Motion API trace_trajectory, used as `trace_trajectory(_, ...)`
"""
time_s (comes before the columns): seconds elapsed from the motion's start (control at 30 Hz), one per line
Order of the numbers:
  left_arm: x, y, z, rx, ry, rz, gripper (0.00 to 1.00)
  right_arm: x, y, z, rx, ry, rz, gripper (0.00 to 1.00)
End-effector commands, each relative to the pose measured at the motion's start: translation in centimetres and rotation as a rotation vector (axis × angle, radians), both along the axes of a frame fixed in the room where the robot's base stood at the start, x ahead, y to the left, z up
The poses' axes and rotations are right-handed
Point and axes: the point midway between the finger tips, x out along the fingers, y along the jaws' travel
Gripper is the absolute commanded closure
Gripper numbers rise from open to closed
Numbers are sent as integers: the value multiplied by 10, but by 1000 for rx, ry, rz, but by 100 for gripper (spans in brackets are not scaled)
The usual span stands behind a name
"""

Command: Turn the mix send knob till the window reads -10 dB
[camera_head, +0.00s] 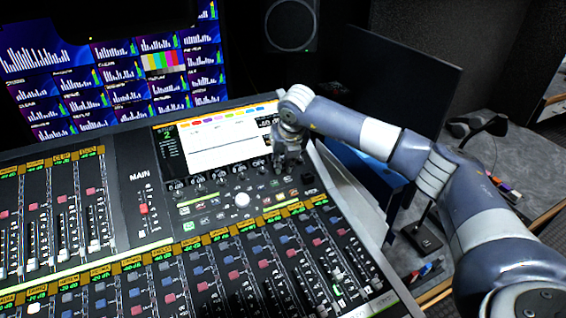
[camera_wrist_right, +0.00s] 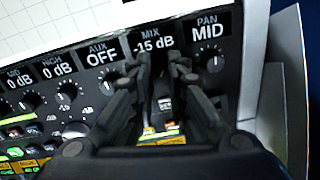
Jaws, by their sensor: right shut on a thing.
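The mix window (camera_wrist_right: 153,38) reads "MIX -15 dB" in the right wrist view. My right gripper (camera_wrist_right: 155,68) has its two fingertips just below that window, closed around the mix send knob, which they mostly hide. In the head view my right gripper (camera_head: 287,155) points down at the right end of the knob row under the console screen (camera_head: 215,145). My left gripper is in neither view.
Beside the mix window are the aux window (camera_wrist_right: 103,52), reading OFF, and the pan window (camera_wrist_right: 208,27), reading MID, with the pan knob (camera_wrist_right: 214,64) close to the fingers. Faders fill the console's lower part. A dark monitor (camera_head: 395,80) stands behind my right arm.

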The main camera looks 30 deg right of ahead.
Motion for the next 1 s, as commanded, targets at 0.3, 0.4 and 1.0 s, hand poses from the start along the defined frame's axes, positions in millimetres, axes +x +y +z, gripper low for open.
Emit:
trace_trajectory(0.3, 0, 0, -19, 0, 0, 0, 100, 1, 0, -2, 83, -8, -194, 100)
trace_trajectory(0.4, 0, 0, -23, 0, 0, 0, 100, 1, 0, -1, 108, -9, -255, 100)
trace_trajectory(1.0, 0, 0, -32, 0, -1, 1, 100, 1, -1, 1, 178, -13, -421, 100)
